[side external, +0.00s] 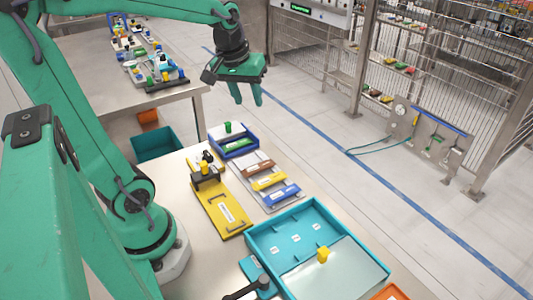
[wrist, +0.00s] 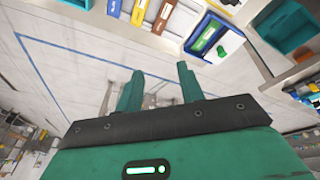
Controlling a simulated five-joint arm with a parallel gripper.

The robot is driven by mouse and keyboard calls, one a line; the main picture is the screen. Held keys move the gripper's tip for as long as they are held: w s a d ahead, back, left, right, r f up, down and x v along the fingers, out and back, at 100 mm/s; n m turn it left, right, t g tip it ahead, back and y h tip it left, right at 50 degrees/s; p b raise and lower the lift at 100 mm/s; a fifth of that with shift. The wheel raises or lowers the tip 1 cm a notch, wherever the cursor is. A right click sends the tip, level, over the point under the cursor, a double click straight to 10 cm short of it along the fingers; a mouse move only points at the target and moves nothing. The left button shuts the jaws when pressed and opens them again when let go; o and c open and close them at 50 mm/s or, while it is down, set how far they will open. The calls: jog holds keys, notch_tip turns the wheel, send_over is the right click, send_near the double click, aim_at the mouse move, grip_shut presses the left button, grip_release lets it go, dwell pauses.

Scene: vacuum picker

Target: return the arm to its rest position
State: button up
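My gripper (side external: 248,96) is green and hangs in the air at the upper middle of the side view, fingers pointing down. It is above and beyond the far end of the workbench, clear of everything on it. In the wrist view my gripper (wrist: 160,70) shows two green fingers standing apart with nothing between them. My arm reaches in from the left across the top of the side view.
The bench holds a teal tray (side external: 256,245) with a yellow knob on its clear lid, a yellow plate (side external: 232,212), a blue bin (side external: 236,152) and several coloured labelled strips. A second table (side external: 95,75) carries small parts. A mesh fence (side external: 430,80) stands right. Open floor lies between.

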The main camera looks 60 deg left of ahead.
jog(key=s+d+m+t+h, duration=0.1)
jog(key=s+d+m+t, duration=0.1)
jog(key=s+d+m, duration=0.5)
jog(key=shift+s+d, duration=1)
jog(key=shift+d, duration=0.4)
